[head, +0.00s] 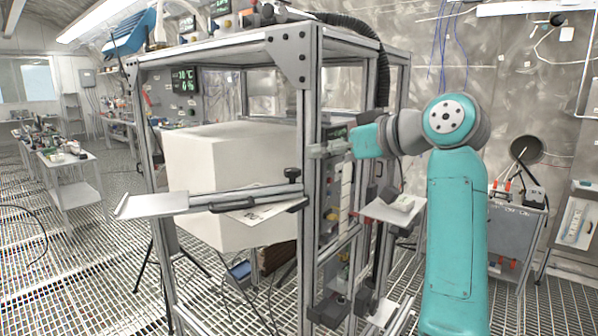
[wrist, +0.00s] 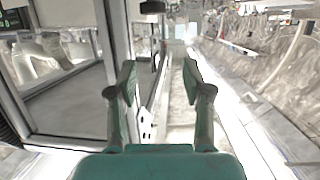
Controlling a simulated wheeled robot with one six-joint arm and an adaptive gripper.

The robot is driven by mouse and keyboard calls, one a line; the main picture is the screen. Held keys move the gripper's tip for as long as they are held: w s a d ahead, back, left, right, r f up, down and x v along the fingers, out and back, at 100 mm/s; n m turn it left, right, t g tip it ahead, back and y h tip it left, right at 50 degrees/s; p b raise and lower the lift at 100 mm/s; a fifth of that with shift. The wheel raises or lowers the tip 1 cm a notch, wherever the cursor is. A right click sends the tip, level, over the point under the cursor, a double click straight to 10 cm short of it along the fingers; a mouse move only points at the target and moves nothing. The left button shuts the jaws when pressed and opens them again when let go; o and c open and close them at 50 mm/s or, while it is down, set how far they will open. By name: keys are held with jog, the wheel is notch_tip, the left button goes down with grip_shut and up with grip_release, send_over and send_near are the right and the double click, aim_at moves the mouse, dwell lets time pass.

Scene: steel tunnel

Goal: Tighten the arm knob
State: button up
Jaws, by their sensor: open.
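The arm knob (head: 293,174) is a small black knob standing on a grey metal swing arm (head: 225,197), beside the frame's front corner post. In the wrist view a dark knob (wrist: 152,6) shows at the top edge, partly cut off, beyond the fingertips. My gripper (head: 318,150) is beside the corner post in the head view, to the right of the knob and a little above it. In the wrist view my gripper (wrist: 160,75) is open, with nothing between its two teal-tipped fingers. The fingers are apart from the knob.
An aluminium frame (head: 310,200) encloses a large pale box (head: 235,170). Its corner post stands close to my gripper. A flat plate (head: 150,205) ends the swing arm on the left. A small shelf (head: 390,212) juts out below my arm. Grated floor lies open at the left.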

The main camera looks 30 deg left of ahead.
aim_at(296, 170)
jog(key=shift+h, duration=0.6)
jog(key=a+f, duration=0.2)
jog(key=w+a+f, duration=0.1)
jog(key=a+f, duration=0.1)
jog(key=a, duration=0.1)
jog(key=w+a+f, duration=0.1)
jog(key=a+f, duration=0.1)
jog(key=a, duration=0.1)
jog(key=shift+w, duration=0.15)
jog(key=c, duration=0.9)
